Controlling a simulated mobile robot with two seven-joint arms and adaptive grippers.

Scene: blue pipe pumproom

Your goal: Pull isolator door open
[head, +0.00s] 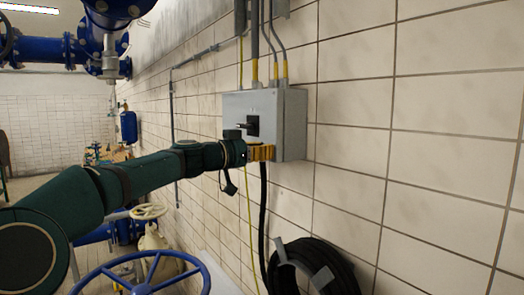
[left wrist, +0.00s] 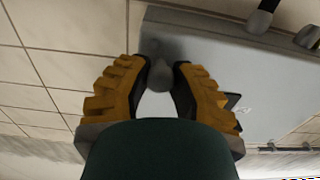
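The isolator (head: 240,105) is a grey box on the tiled wall, with a black switch handle (head: 252,125) on its front. Its door looks closed. My left gripper (head: 262,152), with yellow fingers, is at the box's lower front edge. The grey box face (left wrist: 235,75) fills the right of that view. My right gripper is not in view.
Conduits (head: 275,50) run up the wall from the box. A black cable or hose coil (head: 315,270) hangs below it. A blue handwheel (head: 145,275) and a cream valve wheel (head: 148,211) stand below my left arm. The wall at right is bare.

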